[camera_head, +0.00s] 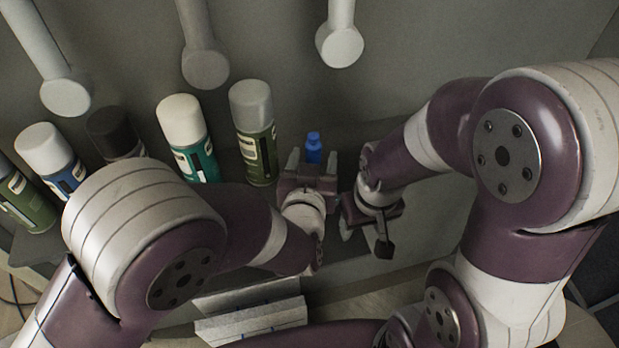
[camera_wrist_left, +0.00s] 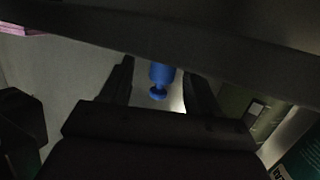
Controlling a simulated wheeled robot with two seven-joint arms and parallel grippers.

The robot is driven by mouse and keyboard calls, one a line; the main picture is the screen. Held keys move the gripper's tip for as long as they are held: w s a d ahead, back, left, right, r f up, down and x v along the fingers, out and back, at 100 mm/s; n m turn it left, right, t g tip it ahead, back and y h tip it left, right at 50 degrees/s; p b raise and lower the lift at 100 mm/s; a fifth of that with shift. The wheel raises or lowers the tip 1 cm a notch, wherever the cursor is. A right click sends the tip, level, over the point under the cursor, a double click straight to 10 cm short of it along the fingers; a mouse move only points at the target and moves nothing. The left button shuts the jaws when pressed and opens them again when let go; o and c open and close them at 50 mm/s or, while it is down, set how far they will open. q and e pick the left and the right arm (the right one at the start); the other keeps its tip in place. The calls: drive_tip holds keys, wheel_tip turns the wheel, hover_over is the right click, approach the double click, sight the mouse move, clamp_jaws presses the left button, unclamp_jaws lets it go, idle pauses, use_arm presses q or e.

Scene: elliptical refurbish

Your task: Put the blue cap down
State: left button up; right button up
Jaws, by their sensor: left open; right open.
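The blue cap (camera_head: 313,148) is small and bright blue, at the back of the shelf, just right of the grey-topped spray can. My left gripper (camera_head: 313,160) is open, with its fingers pointing toward the back wall on either side of the cap. In the left wrist view the cap (camera_wrist_left: 160,79) lies between the two open fingers (camera_wrist_left: 158,85), with a visible gap on each side. Whether it rests on a surface is hard to tell. My right gripper (camera_head: 366,238) is open and empty, lower and to the right of the left gripper, pointing downward.
Several spray cans line the shelf at left; the grey-topped green one (camera_head: 253,130) stands close beside my left gripper, with a white-topped teal one (camera_head: 188,135) next to it. Rods with round ends (camera_head: 340,45) hang above. A pale stack of boards (camera_head: 250,318) lies below.

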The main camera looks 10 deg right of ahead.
use_arm(q)
drive_tip(key=v, duration=0.9)
drive_tip(key=shift+s, duration=0.2)
